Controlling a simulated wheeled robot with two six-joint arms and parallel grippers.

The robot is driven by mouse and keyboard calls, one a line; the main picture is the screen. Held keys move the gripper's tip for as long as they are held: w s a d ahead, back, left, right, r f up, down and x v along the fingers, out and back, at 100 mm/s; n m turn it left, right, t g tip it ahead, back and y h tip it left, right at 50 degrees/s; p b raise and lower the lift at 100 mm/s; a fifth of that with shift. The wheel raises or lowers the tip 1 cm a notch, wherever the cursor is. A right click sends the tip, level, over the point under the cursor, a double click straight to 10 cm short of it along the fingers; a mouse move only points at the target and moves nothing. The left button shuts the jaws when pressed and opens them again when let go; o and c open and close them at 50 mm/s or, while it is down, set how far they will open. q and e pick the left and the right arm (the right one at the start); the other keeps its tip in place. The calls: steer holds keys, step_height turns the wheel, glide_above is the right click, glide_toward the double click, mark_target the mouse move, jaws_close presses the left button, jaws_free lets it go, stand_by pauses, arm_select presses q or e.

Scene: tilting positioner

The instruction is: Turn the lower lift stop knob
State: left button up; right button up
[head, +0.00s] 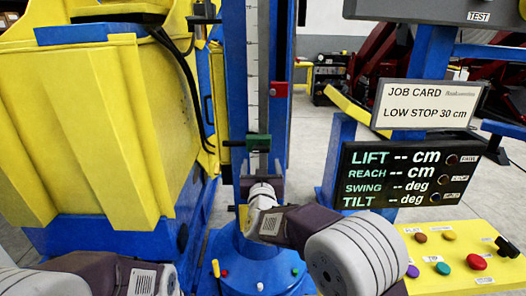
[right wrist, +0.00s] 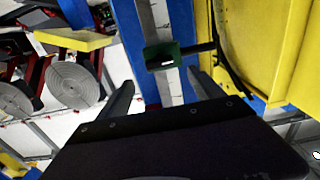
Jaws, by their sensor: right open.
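The lower lift stop is a green block (head: 259,142) on the scale of the blue column. Its dark knob (head: 233,143) sticks out to the left on a short stem. In the right wrist view the green block (right wrist: 163,62) is near the top middle, with the dark knob (right wrist: 200,48) to its right. My right gripper (head: 262,166) is open just below the green block in the head view. In the right wrist view its two fingers (right wrist: 162,88) stand wide apart with nothing between them. My left gripper is out of view; only part of the left arm shows.
A red stop (head: 279,89) sits higher on the blue column (head: 236,70). A yellow cabinet (head: 90,120) stands close on the left. The job card (head: 425,104) reads LOW STOP 30 cm. The display (head: 410,174) shows dashes. A yellow button panel (head: 460,245) is at lower right.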

mark_target(261, 151)
steer(key=w+p, duration=0.1)
steer(key=w, duration=0.6)
steer(key=shift+w+d+f+p, duration=0.1)
steer(key=shift+w+p, duration=0.05)
steer(key=shift+p, duration=0.15)
steer(key=shift+w, duration=0.5)
steer(key=c, duration=1.4)
